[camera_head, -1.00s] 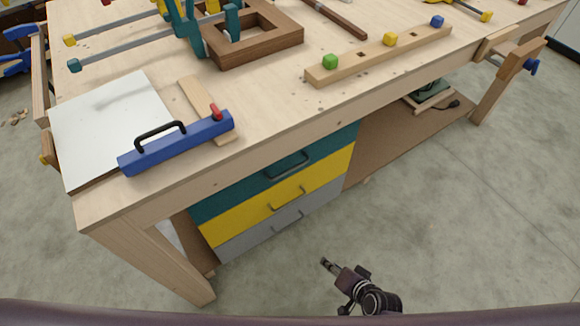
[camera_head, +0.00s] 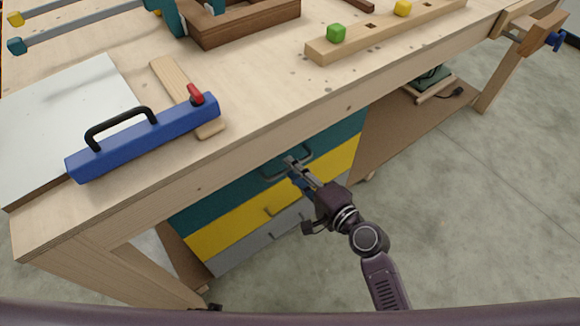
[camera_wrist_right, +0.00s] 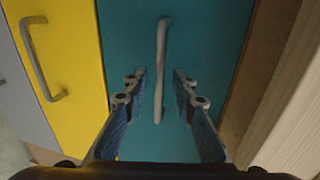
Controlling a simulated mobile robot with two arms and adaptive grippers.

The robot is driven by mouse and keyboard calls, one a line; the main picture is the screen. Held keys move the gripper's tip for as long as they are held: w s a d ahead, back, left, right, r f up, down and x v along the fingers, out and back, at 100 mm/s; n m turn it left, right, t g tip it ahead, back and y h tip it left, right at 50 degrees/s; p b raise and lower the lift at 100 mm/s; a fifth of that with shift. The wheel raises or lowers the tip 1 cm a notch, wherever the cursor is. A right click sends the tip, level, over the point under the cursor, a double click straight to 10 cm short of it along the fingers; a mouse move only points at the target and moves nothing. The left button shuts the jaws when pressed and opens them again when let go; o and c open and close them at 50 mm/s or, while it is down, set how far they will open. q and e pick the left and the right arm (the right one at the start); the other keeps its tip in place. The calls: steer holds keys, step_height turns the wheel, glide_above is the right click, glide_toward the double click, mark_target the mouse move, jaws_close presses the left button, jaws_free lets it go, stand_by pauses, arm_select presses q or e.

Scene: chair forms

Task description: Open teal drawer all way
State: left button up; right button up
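The teal drawer (camera_head: 240,182) is the top one of the drawer unit under the workbench, and it looks closed. Its grey bar handle (camera_head: 272,176) shows in the head view, partly behind my gripper. My right gripper (camera_head: 290,163) is in front of this handle. In the right wrist view the teal front (camera_wrist_right: 205,40) fills the middle and the handle (camera_wrist_right: 162,60) stands upright between the two fingers of my right gripper (camera_wrist_right: 160,82). The fingers are apart, with a gap on each side of the handle. My left gripper cannot be made out in the head view.
A yellow drawer (camera_head: 230,220) and a grey drawer (camera_head: 240,250) sit below the teal one. The workbench top (camera_head: 250,95) overhangs the drawers. A blue bar with a black handle (camera_head: 150,138) lies on it. The floor (camera_head: 460,230) in front is clear.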

steer(key=shift+x, duration=0.85)
jaws_close()
